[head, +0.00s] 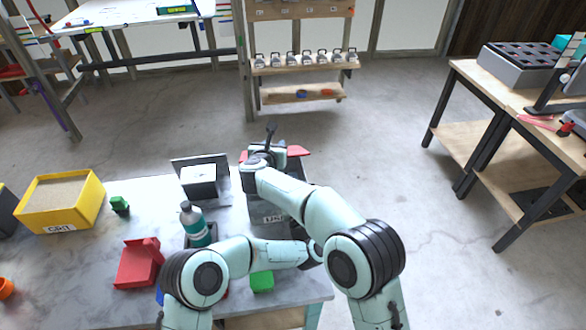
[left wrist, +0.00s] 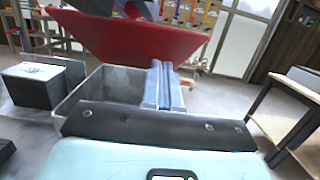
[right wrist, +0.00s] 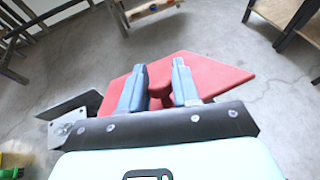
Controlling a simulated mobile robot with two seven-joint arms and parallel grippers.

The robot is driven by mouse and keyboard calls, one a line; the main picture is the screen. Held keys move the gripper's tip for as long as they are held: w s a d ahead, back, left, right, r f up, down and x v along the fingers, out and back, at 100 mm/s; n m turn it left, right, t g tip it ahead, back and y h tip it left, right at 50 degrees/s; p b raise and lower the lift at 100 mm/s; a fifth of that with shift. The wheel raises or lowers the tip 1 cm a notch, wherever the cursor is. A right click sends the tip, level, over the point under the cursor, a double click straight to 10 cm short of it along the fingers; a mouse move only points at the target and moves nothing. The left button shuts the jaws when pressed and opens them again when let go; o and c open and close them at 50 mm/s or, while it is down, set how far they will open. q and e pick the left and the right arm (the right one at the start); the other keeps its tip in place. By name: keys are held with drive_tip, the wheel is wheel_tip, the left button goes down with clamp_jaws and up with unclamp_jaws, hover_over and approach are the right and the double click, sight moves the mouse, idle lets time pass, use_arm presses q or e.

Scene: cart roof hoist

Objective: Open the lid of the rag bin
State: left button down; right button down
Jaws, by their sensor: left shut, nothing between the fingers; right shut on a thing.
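The rag bin (head: 262,208) is a grey box with a white label, largely hidden behind my right arm in the head view. The left wrist view shows its rim and open inside (left wrist: 115,82). Its red lid (head: 298,151) stands raised and tilted above the bin; it also shows in the left wrist view (left wrist: 125,38) and the right wrist view (right wrist: 215,80). My right gripper (right wrist: 160,88) is shut on the lid's red handle (right wrist: 160,75). My left gripper (left wrist: 163,85) is shut and empty at the bin, below the lid; my right arm hides it in the head view.
A wooden rack (head: 300,68) stands behind. Floor beyond the bench is clear.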

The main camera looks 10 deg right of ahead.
sight(289, 156)
use_arm(q)
drive_tip(key=shift+w+r, duration=0.55)
drive_tip(key=shift+r, duration=0.25)
drive_tip(key=shift+w+r, duration=0.5)
drive_tip(key=shift+r, duration=0.3)
use_arm(e)
drive_tip(key=shift+a+f, duration=0.2)
drive_tip(key=shift+f, duration=0.15)
use_arm(q)
drive_tip(key=shift+w+a+r+g, duration=0.15)
drive_tip(key=shift+w+r+g, duration=0.25)
drive_tip(key=shift+r, duration=0.35)
use_arm(e)
drive_tip(key=shift+s+a, duration=0.1)
drive_tip(key=shift+a, duration=0.05)
use_arm(q)
drive_tip(key=shift+w, duration=0.1)
use_arm(e)
drive_tip(key=c, duration=0.9)
unclamp_jaws()
use_arm(q)
drive_tip(key=shift+a, duration=0.1)
use_arm(e)
drive_tip(key=shift+d+r, duration=0.1)
drive_tip(key=shift+d, duration=0.2)
